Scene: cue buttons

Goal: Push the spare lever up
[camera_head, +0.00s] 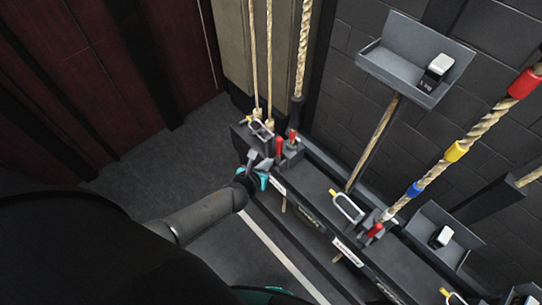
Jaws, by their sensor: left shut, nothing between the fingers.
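A dark lock rail (312,186) runs from the middle of the view to the lower right. Near its far left end stand a red-handled lever (279,146) and a second red handle (293,136) beside it. Another red handle (375,230) sits further right along the rail. Labels are too small to read, so I cannot tell which lever is the spare one. My left gripper (259,161) is shut and empty at the left end of the rail, just below and left of the first red handle. I cannot tell whether it touches the lever. My right gripper is not in view.
Several ropes rise from the rail, one with red, yellow and blue bands (456,151). White-and-yellow loops (347,207) lie on the rail. A grey tray (384,63) with a black-and-white block (438,67) stands by the wall. The floor at left is clear.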

